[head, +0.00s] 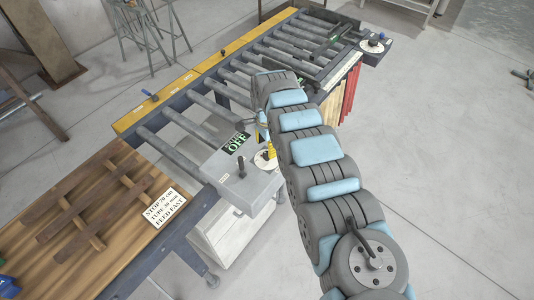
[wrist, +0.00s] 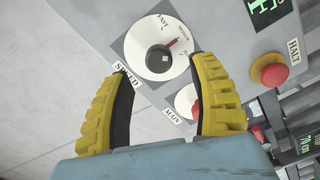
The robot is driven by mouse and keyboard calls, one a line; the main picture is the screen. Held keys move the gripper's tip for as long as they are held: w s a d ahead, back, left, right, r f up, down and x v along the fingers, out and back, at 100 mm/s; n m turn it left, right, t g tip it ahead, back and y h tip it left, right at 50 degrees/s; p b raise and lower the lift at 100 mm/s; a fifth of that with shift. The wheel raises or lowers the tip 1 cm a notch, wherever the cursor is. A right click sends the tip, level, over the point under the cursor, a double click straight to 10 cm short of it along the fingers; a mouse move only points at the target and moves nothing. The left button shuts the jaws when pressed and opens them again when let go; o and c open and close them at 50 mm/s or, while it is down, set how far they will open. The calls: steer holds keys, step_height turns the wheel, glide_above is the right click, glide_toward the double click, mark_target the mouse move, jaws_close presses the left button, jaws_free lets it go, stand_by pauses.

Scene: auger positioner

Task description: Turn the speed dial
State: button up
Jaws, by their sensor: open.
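The speed dial is a white disc (wrist: 139,42) with a dark round knob (wrist: 158,58) and a red pointer, above a label reading SPEED (wrist: 125,75). The pointer aims up and right, near small lettering to the right of FAST that is hard to read. My gripper (wrist: 165,66) is open, its two yellow fingers apart with the dial ahead between and beyond their tips. Nothing is between the fingers, and contact with the knob is not visible. In the head view, a white disc (head: 262,163) shows beside my arm on the grey control box; my gripper is mostly hidden there.
A red knob on a white disc marked MAIN (wrist: 185,101) is close to the right finger. A red HALT button (wrist: 271,73) sits farther right. A card (head: 164,207) reads STOP 70 cm, TUBE 50 mm, FEED FAST. A roller conveyor (head: 215,110) extends behind the box.

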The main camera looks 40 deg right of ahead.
mark_target(267, 154)
steer(key=shift+s+f, duration=0.1)
steer(key=shift+f, duration=2.2)
jaws_close()
steer(key=n+p, duration=0.1)
steer(key=n, duration=0.2)
steer(key=shift+r, duration=0.1)
steer(key=n, duration=0.5)
steer(key=shift+n+p, duration=0.35)
steer(key=shift+n, duration=0.05)
